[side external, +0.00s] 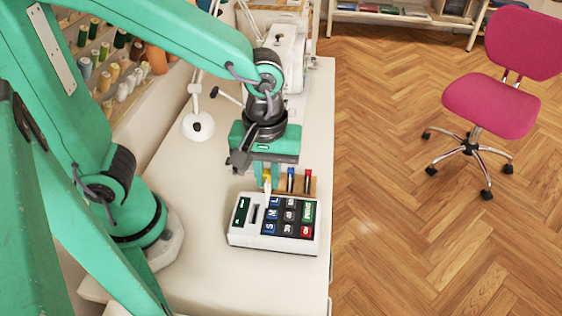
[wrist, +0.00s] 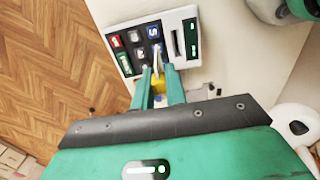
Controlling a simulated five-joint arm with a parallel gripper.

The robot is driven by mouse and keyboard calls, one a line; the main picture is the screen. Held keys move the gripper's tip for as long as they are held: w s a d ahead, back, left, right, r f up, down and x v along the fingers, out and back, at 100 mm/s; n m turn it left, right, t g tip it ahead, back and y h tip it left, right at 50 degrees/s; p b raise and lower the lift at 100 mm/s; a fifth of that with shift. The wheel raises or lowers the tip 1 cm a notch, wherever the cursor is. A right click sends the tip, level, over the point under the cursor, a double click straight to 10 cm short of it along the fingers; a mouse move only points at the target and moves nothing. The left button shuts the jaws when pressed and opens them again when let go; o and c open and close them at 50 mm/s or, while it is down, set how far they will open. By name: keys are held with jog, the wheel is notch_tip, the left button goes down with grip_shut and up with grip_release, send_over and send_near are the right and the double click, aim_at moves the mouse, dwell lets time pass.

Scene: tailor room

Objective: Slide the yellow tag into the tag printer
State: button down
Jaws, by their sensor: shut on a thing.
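The yellow tag (side external: 267,182) is held upright between the two fingers of my gripper (side external: 267,174), which is shut on it. In the wrist view the tag (wrist: 158,84) shows yellow between the green fingertips (wrist: 160,78), with a pale end beyond them. The tag printer (side external: 270,239) is a white box with coloured keys, a green display and a dark slot (side external: 254,214) at its left. It also shows in the wrist view (wrist: 181,17), with the slot (wrist: 175,43) to the right of the keys. The tag is near the printer's back edge, outside the slot.
A tan rack (side external: 298,186) behind the printer holds a blue tag (side external: 290,178) and a red tag (side external: 308,179). A white sewing machine (side external: 290,55) and a lamp base (side external: 198,127) stand farther back. The white table (side external: 200,220) is clear left of the printer.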

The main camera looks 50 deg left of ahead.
jog(key=shift+a+f, duration=0.1)
jog(key=shift+s+a+f, duration=0.45)
jog(key=shift+s+a, duration=0.05)
jog(key=shift+a, duration=0.1)
jog(key=shift+s+a+f, duration=0.4)
jog(key=shift+s+a, duration=0.1)
jog(key=shift+a, duration=0.1)
jog(key=shift+f, duration=0.15)
jog(key=shift+f, duration=1.45)
jog(key=shift+f, duration=2.25)
